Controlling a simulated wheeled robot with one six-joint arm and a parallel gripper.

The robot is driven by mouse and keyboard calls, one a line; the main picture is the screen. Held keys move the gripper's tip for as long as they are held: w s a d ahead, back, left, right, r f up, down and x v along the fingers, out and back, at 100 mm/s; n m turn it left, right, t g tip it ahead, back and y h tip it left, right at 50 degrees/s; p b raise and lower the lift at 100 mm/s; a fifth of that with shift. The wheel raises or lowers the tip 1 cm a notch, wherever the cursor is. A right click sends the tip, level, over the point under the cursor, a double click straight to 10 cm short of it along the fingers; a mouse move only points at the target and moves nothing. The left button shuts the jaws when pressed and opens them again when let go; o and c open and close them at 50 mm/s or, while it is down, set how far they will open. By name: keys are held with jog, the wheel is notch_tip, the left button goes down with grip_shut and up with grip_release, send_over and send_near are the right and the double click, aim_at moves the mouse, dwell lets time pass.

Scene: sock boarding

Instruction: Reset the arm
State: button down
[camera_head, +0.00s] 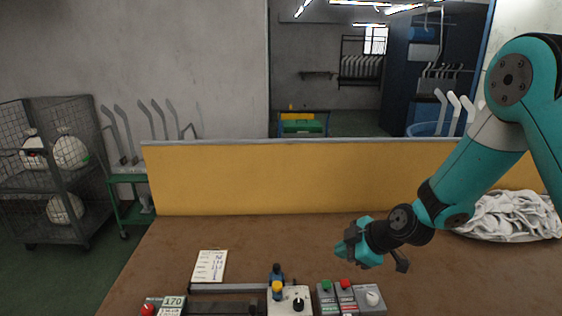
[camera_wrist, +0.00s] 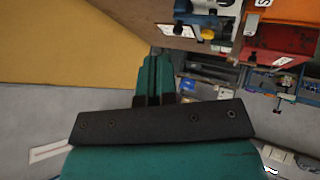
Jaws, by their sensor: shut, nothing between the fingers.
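My arm reaches in from the right in the head view, over the brown table (camera_head: 200,285). My gripper (camera_head: 345,250) is above the table, in front of the yellow panel (camera_head: 290,180). In the wrist view my gripper (camera_wrist: 155,75) shows its two teal fingers together, with nothing between them. It is clear of the control boxes below it.
A pile of white socks (camera_head: 510,215) lies at the right. The table's left middle is clear.

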jog(key=s+a+r+m+g, duration=0.3)
jog(key=s+a+r, duration=0.1)
jog(key=s+r, duration=0.75)
jog(key=s+d+r+m+g+h, duration=0.1)
jog(key=s+r+m, duration=0.2)
jog(key=s, duration=0.5)
jog(key=s+d+r+m+g+h, duration=0.1)
jog(key=s+r+m, duration=0.2)
jog(key=s, duration=0.6)
jog(key=shift+s+r+g, duration=0.25)
jog(key=shift+r+g, duration=0.05)
jog(key=shift+r, duration=0.3)
